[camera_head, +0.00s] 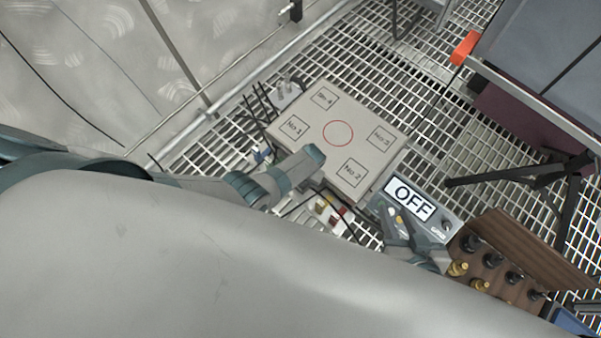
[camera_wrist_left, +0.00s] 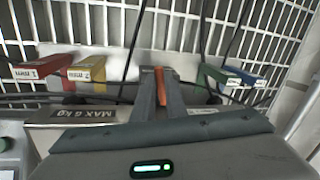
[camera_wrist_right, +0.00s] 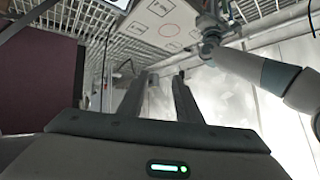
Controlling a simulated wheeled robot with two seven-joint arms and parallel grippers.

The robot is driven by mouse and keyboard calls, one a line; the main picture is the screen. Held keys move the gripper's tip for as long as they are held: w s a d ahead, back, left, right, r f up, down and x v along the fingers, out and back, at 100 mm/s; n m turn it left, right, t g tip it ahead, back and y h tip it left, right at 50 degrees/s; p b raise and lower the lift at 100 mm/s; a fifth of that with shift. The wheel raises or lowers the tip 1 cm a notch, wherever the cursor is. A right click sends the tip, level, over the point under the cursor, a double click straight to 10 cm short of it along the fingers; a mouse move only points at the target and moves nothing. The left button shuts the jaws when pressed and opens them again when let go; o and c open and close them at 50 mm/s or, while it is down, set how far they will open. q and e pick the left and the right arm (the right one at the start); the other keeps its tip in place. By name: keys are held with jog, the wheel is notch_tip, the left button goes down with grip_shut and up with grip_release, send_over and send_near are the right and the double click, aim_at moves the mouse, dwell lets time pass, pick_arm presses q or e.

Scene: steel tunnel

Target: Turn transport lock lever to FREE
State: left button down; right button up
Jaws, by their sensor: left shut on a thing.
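A scale with a flat grey top (camera_head: 310,122), marked No.1 to No.4 around a red circle, stands on the grating. Its side, labelled MAX 6 kg (camera_wrist_left: 85,115), shows in the left wrist view. My left gripper (camera_wrist_left: 160,75) is shut on a narrow orange-red piece (camera_wrist_left: 161,88), seemingly the lock lever, beside this side. The fingers hide much of it, and I see no FREE marking. In the head view my left arm covers that edge. My right gripper (camera_wrist_right: 155,78) is open and empty. In the head view it (camera_head: 397,220) is by the display unit (camera_head: 418,203) reading OFF.
Red (camera_wrist_left: 45,67), yellow (camera_wrist_left: 88,68), green (camera_wrist_left: 212,74) and blue (camera_wrist_left: 245,76) tabs lie close to the left fingers. A wooden rack (camera_head: 500,255) with black and brass knobs stands at lower right.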

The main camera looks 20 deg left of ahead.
pick_arm(q)
jog(key=shift+a+m+p, duration=0.35)
jog(key=shift+a+m, duration=0.05)
jog(key=shift+m, duration=0.6)
jog(key=shift+a+m+t, duration=0.15)
jog(key=shift+m+t, duration=0.15)
jog(key=shift+m, duration=0.2)
pick_arm(e)
jog(key=s+d+f+g, duration=0.1)
jog(key=s+f+g, duration=0.1)
jog(key=shift+s+d+f+h, duration=0.1)
jog(key=shift+s+d+h, duration=0.2)
jog(key=shift+d+h, duration=0.1)
pick_arm(q)
jog(key=c, duration=1.8)
grip_release()
